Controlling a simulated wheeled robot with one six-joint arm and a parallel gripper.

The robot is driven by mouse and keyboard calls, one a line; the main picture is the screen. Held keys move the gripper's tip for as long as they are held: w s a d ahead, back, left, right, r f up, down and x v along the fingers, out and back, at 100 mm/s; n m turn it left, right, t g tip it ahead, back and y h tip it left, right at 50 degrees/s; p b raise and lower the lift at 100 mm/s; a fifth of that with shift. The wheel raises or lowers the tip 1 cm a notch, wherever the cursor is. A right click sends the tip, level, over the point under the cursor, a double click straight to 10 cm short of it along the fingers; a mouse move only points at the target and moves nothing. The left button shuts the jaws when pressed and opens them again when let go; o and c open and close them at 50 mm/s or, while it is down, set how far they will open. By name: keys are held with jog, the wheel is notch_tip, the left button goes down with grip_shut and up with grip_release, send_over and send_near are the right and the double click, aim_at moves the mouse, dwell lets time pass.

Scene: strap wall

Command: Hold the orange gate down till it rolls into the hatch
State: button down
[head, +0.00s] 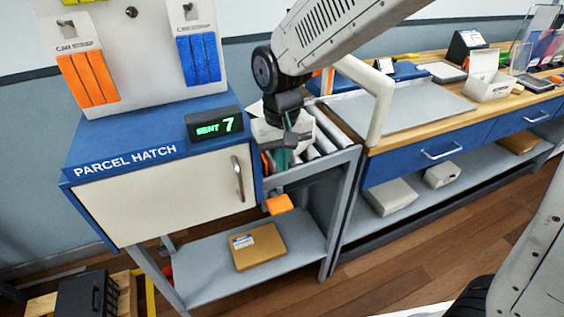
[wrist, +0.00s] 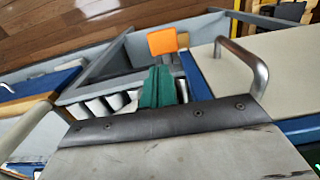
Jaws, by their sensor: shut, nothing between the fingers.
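The orange gate's flat tab (head: 279,204) sticks out at the front of the roller frame, low beside the hatch; it also shows in the wrist view (wrist: 162,41). A small orange strip (head: 265,163) shows between the hatch and my gripper. My gripper (head: 283,160) points down over the rollers, its green fingers together and empty; they show in the wrist view (wrist: 158,88). The fingers appear above and behind the tab, apart from it. The parcel hatch (head: 170,195) has its cream door shut. No parcel is distinguishable on the rollers (head: 322,140); my gripper hides part of them.
The hatch's metal handle (head: 238,178) stands out close to my gripper. A display (head: 214,124) on the hatch reads SENT 7. A brown parcel (head: 259,246) lies on the lower shelf. A cream rail (head: 378,95) and a workbench (head: 405,105) stand at right.

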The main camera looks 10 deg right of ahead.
aim_at(282, 203)
notch_tip(282, 203, down, 11)
jog(key=shift+f, duration=0.1)
dwell(0.5)
